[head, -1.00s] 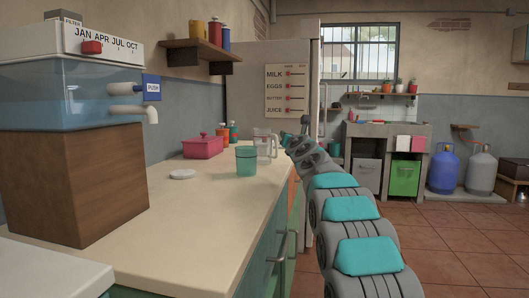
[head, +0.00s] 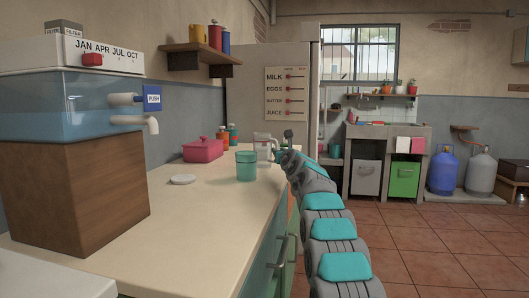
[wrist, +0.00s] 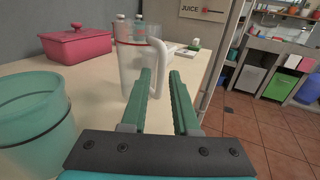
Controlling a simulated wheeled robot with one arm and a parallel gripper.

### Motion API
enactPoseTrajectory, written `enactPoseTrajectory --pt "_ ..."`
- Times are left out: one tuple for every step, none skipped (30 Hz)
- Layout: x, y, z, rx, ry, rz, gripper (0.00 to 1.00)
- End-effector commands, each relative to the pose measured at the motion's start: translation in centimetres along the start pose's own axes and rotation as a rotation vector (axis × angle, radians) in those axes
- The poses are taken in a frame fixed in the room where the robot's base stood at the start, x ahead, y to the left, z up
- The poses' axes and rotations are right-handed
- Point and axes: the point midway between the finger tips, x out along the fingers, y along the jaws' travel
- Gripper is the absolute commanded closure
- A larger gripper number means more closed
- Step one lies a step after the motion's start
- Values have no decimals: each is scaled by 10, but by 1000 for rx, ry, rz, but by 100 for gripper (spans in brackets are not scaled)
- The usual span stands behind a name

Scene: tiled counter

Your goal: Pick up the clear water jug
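The clear water jug (head: 263,149) stands upright on the counter, with its handle on the right. In the wrist view the jug (wrist: 133,64) is just ahead of my gripper (wrist: 160,73), with its white handle in line with the gap between the fingertips. The two green fingers are apart and empty. I cannot tell whether the handle is between them in depth. In the head view my gripper (head: 281,152) is at the jug's right side, small and partly hidden by my arm.
A teal cup (head: 246,166) stands close in front of the jug. A pink lidded box (head: 203,150) and several bottles (head: 229,134) are behind and left. A white disc (head: 182,179) lies on the counter (head: 205,220). The fridge (head: 300,80) stands beyond.

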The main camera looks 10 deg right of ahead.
Motion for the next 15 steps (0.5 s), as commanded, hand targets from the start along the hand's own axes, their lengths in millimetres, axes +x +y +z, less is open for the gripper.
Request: enactPoseTrajectory --pt "3 0 3 -1 -2 0 71" --pt "5 0 3 0 -2 0 71" --pt "8 0 1 0 1 0 71" --pt "10 -1 0 0 3 0 71" --pt "12 -1 -1 0 5 -1 71" --pt "14 -1 0 0 3 0 71" --pt "15 -2 2 0 1 0 71" --pt "16 -1 2 0 0 0 71" --pt "19 -2 2 0 1 0 71" --pt "20 -2 1 0 2 0 71" --pt "22 -2 0 0 2 0 71" --pt "24 -1 0 0 1 0 71" --pt "25 -1 1 -1 0 0 71" --pt "26 -1 2 -1 -1 -1 71" --pt "29 -2 5 -1 1 -2 71"
